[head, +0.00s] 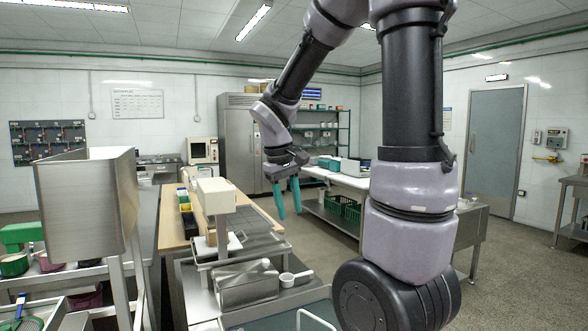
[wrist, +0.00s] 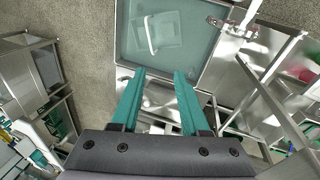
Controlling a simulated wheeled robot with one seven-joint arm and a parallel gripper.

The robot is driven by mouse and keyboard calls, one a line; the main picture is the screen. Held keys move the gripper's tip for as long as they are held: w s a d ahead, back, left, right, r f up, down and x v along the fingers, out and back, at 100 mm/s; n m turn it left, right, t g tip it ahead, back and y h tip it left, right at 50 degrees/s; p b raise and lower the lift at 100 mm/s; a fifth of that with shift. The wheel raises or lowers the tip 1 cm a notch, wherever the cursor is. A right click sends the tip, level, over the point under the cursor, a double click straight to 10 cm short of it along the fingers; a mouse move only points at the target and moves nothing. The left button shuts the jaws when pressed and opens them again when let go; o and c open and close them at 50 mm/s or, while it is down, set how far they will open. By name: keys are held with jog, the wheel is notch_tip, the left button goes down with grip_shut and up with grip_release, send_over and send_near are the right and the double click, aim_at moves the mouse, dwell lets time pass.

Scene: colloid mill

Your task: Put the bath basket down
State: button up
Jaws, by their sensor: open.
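The bath basket (wrist: 168,32) appears in the wrist view as a pale square shape with a white looped handle (wrist: 150,36). It sits inside a steel-rimmed bath (wrist: 122,50) of blue-green liquid. In the head view, part of the bath (head: 262,322) and the pale handle (head: 316,317) show at the bottom edge. My gripper (head: 288,205) has teal fingers and is open and empty, pointing down, well above and apart from the basket. In the wrist view, the gripper (wrist: 160,73) has its fingertips spread below the bath in the picture. How deep the basket sits is unclear.
A steel hopper (head: 85,205) stands at the left. A steel box (head: 248,285) and a white scoop (head: 295,277) are beside the bath. A wooden-topped bench (head: 175,220) runs behind. A white-topped table (head: 345,182) stands further back. Open floor lies at the right.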

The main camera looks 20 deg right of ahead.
jog(key=s+a+r+m+t+y, duration=0.3)
jog(key=s+r+m+t, duration=0.3)
jog(key=s+r, duration=0.5)
jog(key=shift+a+y, duration=0.25)
jog(key=shift+y, duration=0.45)
jog(key=shift+s, duration=0.2)
